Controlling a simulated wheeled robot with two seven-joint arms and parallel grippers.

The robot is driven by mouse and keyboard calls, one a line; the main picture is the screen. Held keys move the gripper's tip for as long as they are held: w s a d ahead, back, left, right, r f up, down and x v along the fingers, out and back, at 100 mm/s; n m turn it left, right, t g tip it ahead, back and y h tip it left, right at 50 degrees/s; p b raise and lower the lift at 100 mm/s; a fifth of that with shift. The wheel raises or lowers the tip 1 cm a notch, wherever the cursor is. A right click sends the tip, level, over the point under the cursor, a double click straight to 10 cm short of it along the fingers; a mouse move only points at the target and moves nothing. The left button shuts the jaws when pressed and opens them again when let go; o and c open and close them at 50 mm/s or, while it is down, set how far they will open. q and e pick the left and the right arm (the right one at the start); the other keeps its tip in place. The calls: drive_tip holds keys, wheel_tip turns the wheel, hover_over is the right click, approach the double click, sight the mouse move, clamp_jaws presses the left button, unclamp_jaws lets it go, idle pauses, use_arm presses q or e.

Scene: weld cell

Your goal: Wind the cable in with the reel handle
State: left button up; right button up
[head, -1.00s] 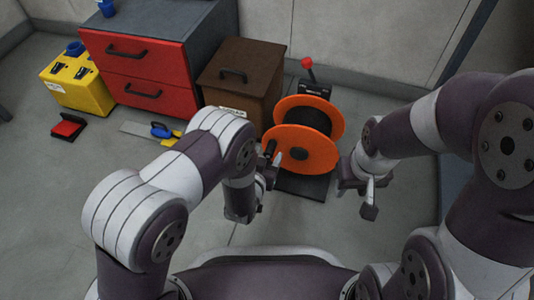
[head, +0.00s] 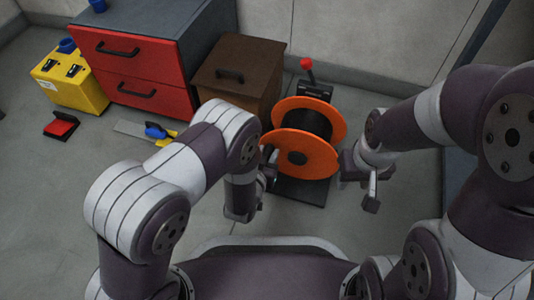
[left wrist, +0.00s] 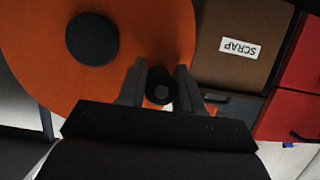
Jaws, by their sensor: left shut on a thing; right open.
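The cable reel has orange flanges (head: 318,152) and stands on a dark base (head: 302,192) on the floor. Dark cable (head: 315,122) is wound between the flanges. In the left wrist view, the near flange (left wrist: 150,35) shows with its dark hub (left wrist: 92,39). My left gripper (head: 268,174) is at the reel's left side. The left wrist view shows its fingers shut on the dark round reel handle (left wrist: 161,88), beside the flange's edge. In the head view the handle is mostly hidden by the gripper. My right gripper (head: 369,190) is open and empty, right of the reel and apart from it.
A lever with a red knob (head: 306,64) stands behind the reel. A brown scrap box (head: 237,72) and a red drawer cabinet (head: 141,72) stand to the left. A yellow box (head: 70,83), a red-topped block (head: 60,126) and a blue-handled tool (head: 156,131) are on the floor.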

idle(0.4)
use_arm(q)
drive_tip(key=f+b, duration=0.1)
drive_tip(key=f, duration=0.1)
drive_tip(key=f+b, duration=0.1)
drive_tip(key=shift+a+f+b, duration=0.2)
drive_tip(key=shift+f+b, duration=0.1)
drive_tip(key=shift+f, duration=0.05)
drive_tip(key=shift+c, duration=0.2)
drive_tip(key=shift+r, duration=0.1)
drive_tip(key=f+b, duration=0.1)
drive_tip(key=d+f+b, duration=0.1)
drive_tip(key=f, duration=0.1)
drive_tip(key=shift+s+f, duration=0.1)
